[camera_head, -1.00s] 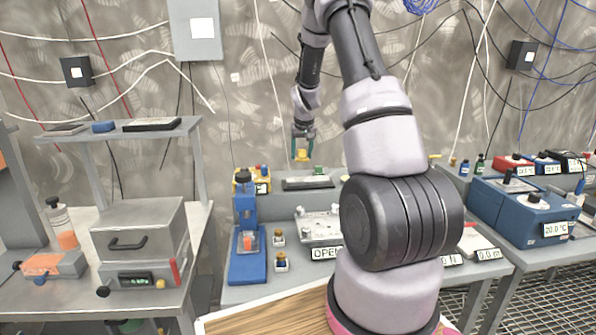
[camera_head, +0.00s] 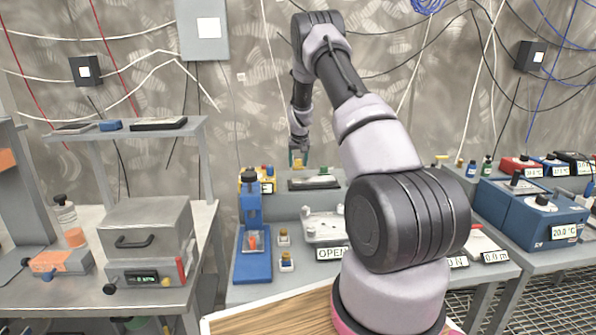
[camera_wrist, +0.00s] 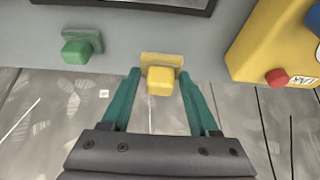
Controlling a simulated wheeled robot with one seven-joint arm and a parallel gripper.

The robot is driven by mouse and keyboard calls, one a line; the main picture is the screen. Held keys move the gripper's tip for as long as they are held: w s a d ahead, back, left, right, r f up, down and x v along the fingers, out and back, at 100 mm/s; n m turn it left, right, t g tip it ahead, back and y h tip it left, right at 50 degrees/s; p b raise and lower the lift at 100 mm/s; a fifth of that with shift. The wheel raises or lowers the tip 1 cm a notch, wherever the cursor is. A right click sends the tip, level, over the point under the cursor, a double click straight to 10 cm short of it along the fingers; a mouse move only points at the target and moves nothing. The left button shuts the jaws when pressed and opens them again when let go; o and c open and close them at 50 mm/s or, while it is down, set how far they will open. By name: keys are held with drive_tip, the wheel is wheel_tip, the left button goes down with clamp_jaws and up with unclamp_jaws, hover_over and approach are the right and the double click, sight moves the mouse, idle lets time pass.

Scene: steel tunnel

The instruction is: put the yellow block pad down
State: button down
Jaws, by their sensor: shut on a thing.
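The yellow block pad shows in the wrist view (camera_wrist: 160,82) as a small block on a flat yellow plate. It sits between the teal fingertips of my gripper (camera_wrist: 160,76), which is shut on it. In the head view, my gripper (camera_head: 298,157) is over the raised back shelf (camera_head: 285,207), and the yellow block pad (camera_head: 298,164) shows small below the fingers. In the wrist view the plate overlaps the edge of the grey shelf. I cannot tell whether it touches the shelf.
A green block (camera_wrist: 76,52) on a green plate stands beside the yellow one. A yellow box with a red button (camera_wrist: 277,76) is on the other side. A dark-framed tray (camera_head: 312,184) lies on the shelf. A blue stand (camera_head: 252,230) is in front.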

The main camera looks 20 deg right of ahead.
sight(298, 164)
drive_tip(key=shift+f, duration=1.65)
drive_tip(key=shift+f, duration=0.2)
drive_tip(key=shift+c, duration=0.7)
unclamp_jaws()
drive_tip(key=shift+r, duration=0.1)
